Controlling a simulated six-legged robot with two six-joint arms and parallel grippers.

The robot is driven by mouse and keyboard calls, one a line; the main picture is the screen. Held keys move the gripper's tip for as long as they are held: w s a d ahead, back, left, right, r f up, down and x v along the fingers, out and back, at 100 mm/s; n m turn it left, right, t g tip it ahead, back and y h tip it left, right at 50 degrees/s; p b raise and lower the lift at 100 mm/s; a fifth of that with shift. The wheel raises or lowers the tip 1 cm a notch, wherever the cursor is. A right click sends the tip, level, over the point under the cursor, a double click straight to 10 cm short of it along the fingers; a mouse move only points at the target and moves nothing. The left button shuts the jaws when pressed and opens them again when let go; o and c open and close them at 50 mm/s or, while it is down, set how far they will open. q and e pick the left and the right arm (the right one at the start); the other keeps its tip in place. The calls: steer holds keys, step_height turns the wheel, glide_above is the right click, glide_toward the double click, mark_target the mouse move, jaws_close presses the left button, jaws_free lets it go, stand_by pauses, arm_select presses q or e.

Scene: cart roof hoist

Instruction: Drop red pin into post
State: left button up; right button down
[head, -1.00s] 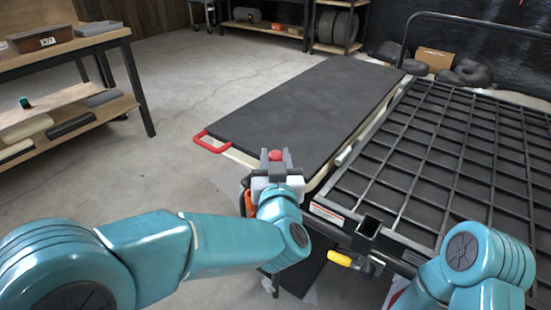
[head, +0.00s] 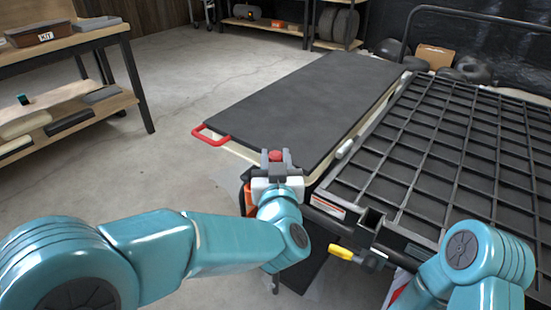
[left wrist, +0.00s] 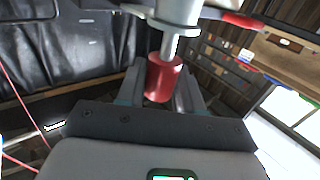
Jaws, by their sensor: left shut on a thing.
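The red pin (head: 275,155) shows as a small red top between the jaws of my left gripper (head: 276,163) in the head view. The left gripper is shut on it, beside the near end of the dark padded panel. In the left wrist view the pin's red cylinder (left wrist: 163,80) sits between the fingers, with a bare metal shaft running to a pale grey round part (left wrist: 178,12). I cannot tell whether the shaft is inside that part or only in line with it. A dark square post socket (head: 372,220) stands at the grid frame's near corner. My right gripper is out of view.
The dark panel (head: 310,100) has a red handle (head: 210,135) at its near left corner. The black grid frame (head: 450,160) fills the right side. A yellow grip (head: 341,252) sticks out near the socket. A wooden workbench (head: 70,48) stands left, with open floor between.

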arm_select(q)
steer(key=shift+f+b, duration=0.8)
steer(key=shift+f, duration=0.3)
steer(key=o, duration=1.1)
steer(key=shift+r, duration=0.1)
step_height(320, 180, up, 4)
steer(key=p, duration=0.3)
steer(key=shift+r+p, duration=0.2)
steer(key=shift+p, duration=0.1)
steer(key=shift+f+b, duration=0.1)
steer(key=shift+b, duration=0.25)
step_height(320, 180, up, 6)
steer(key=p, duration=0.5)
